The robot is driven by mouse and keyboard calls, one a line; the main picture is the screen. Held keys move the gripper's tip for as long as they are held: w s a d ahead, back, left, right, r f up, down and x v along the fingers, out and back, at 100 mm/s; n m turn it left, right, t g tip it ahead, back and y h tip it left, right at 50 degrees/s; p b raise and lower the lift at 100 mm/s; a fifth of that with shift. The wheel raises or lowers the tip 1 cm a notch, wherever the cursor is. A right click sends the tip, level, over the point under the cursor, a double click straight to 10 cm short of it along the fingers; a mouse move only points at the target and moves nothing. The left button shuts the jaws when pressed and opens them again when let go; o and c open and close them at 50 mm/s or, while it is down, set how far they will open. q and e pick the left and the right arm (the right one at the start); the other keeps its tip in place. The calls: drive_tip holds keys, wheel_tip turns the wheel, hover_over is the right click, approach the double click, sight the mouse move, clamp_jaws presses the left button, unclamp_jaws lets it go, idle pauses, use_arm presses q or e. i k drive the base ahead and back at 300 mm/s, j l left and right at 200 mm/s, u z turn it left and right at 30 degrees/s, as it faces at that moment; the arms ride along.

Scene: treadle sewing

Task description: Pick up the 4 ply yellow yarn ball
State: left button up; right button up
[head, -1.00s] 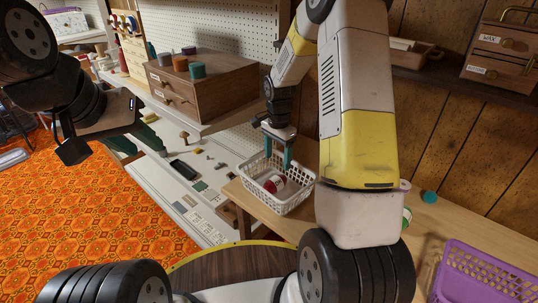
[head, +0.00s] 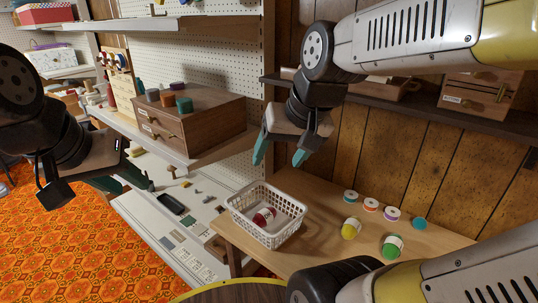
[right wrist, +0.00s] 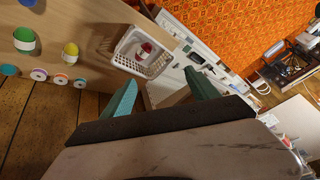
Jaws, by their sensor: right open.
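The yellow yarn ball (head: 351,229) with a pale label band lies on the wooden table, right of the white basket. It also shows at upper left in the right wrist view (right wrist: 70,49). My right gripper (head: 281,157) is open and empty above the table, left of and higher than the yellow ball. Its two teal fingers are spread apart in the right wrist view (right wrist: 160,92). My left gripper (head: 124,180) is at the left by the shelf unit, its dark teal fingers partly hidden; I cannot tell whether they are apart.
A white basket (head: 236,219) holds a red yarn ball (head: 264,217). A green yarn ball (head: 392,246) lies right of the yellow one. Several small spools (head: 371,205) stand behind them. A shelf (head: 420,115) runs along the back wall. A wooden drawer box (head: 210,122) stands left.

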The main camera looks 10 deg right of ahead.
sight(351, 228)
drive_tip(key=z, duration=1.45)
